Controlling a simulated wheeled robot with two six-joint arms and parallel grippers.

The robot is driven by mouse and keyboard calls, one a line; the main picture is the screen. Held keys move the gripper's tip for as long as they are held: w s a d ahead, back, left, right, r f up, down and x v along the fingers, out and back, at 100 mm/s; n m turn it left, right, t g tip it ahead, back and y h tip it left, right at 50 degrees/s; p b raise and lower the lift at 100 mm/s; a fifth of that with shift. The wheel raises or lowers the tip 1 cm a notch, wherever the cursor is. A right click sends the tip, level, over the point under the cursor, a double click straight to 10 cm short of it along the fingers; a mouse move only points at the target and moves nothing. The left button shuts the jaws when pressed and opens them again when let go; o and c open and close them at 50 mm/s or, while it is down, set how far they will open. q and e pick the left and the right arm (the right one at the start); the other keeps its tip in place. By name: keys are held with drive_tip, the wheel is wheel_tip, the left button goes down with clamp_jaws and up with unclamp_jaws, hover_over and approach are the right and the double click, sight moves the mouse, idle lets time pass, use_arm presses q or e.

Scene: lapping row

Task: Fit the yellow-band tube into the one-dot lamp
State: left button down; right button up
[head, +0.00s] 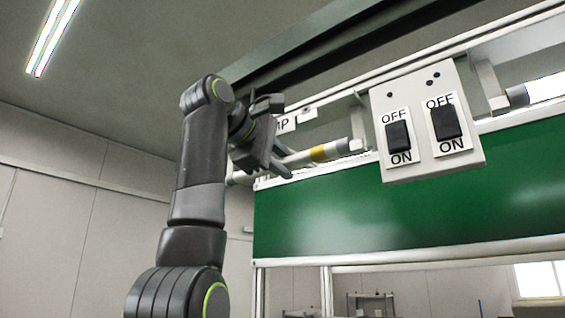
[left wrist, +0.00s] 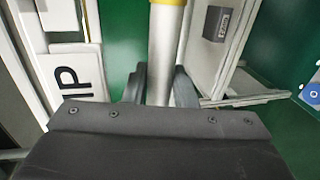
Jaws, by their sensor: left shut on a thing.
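My left gripper (head: 283,163) is shut on the pale yellow-band tube (head: 297,159), which lies nearly level along the top of the green board. Its yellow band (head: 325,152) is to the right of the fingers. The tube's right end is close to a grey bracket (head: 358,118) left of the switch box; I cannot tell whether it is seated there. In the left wrist view the tube (left wrist: 164,55) runs up between the two dark fingers (left wrist: 160,85), with the band at the top edge. My right gripper is not in view.
A switch box (head: 430,120) has two OFF/ON rockers, one dot above the left and two above the right. Another bracket (head: 487,80) and a grey end piece (head: 517,96) are farther right. A partly hidden sign (left wrist: 75,72) is beside the tube. The green board (head: 330,215) is below.

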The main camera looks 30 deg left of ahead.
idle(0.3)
use_arm(q)
drive_tip(key=c, duration=1.1)
unclamp_jaws()
drive_tip(key=b+v, duration=0.3)
drive_tip(key=v, duration=1.4)
drive_tip(key=shift+s, duration=0.25)
